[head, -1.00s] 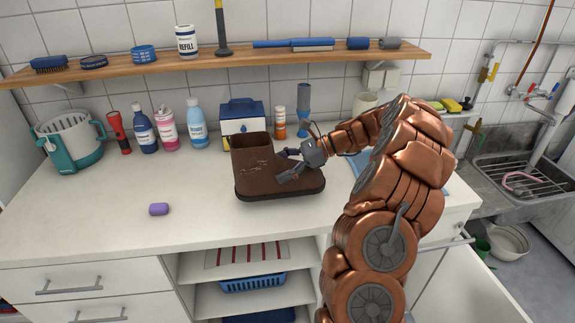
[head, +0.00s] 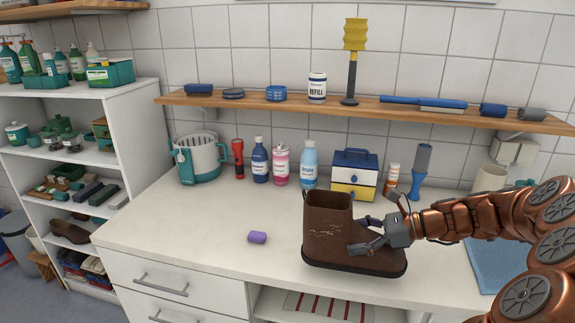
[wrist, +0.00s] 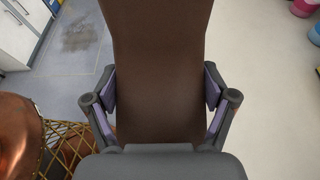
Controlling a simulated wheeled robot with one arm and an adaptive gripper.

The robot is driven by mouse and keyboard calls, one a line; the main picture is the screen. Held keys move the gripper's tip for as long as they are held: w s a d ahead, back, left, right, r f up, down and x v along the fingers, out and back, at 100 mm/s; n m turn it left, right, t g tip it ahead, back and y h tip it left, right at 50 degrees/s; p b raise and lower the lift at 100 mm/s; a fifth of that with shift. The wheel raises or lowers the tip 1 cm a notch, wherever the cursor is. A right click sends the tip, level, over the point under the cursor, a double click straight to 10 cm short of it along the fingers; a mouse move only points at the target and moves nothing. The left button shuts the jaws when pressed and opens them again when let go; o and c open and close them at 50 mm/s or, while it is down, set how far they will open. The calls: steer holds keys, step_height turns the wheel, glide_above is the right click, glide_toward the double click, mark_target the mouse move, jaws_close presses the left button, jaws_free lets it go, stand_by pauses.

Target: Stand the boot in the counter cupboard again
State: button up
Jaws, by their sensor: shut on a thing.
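The brown boot (head: 328,232) is upright, with its dark sole down and its toe to the right in the head view. My gripper (head: 372,236) is shut on it from the right. In the wrist view the boot's brown surface (wrist: 160,85) fills the middle between my two fingers (wrist: 160,95), with floor behind it. An open compartment under the counter, with a red-striped mat (head: 318,306), shows at the bottom edge. Its lower part is out of view.
Bottles, a blue-and-yellow box (head: 354,174) and a teal-and-white basket (head: 197,160) stand along the back. Drawers (head: 165,285) are left of the compartment. A shelf unit (head: 135,130) stands at far left.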

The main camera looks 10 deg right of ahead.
mark_target(313, 193)
steer(key=w+a+m+t+h, duration=0.2)
steer(key=w+m+t+h, duration=0.1)
steer(key=w, duration=0.4)
steer(key=w+a+m+t+h, duration=0.3)
steer(key=w+m+t+h, duration=0.1)
steer(key=w, duration=0.4)
steer(key=shift+a+m+h+p, duration=0.25)
steer(key=shift+m+h+p, duration=0.35)
steer(key=shift+m, duration=0.8)
steer(key=shift+t, duration=0.3)
steer(key=shift+s+a+r+m+h, duration=0.45)
steer(key=shift+r+m+h, duration=0.45)
steer(key=shift+m+h, duration=0.4)
steer(key=shift+s+a+r+m+h, duration=0.45)
steer(key=shift+r+m+h, duration=0.55)
steer(key=shift+h, duration=0.5)
steer(key=shift+s+a+r+m+h, duration=0.45)
steer(key=shift+r+m+h, duration=0.35)
steer(key=shift+m+h, duration=0.5)
steer(key=shift+d, duration=0.15)
